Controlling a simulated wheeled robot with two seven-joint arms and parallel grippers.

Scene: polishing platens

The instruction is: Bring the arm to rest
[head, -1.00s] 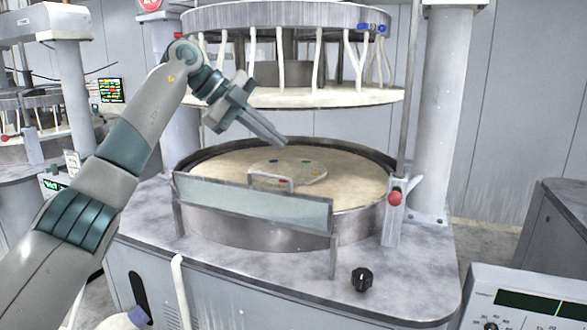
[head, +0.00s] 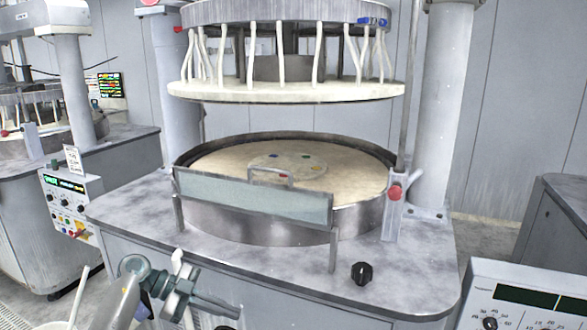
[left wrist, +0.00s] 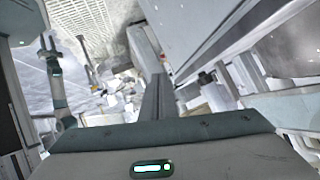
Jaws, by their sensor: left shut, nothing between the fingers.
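My left gripper (head: 236,311) is low in the head view, in front of the machine's cabinet and below its top edge. It is shut and empty, with the fingers pointing right. In the left wrist view its closed fingers (left wrist: 157,98) show as one dark bar with nothing held. My left arm is folded low at the bottom left of the head view. My right gripper does not show in the head view.
The polishing machine has a round lower platen (head: 350,182) inside a metal rim, with a disc (head: 313,170) on it. A clear guard (head: 253,198) stands in front. The upper platen (head: 290,92) hangs above. A black knob (head: 362,273) and control panel (head: 525,305) are at right.

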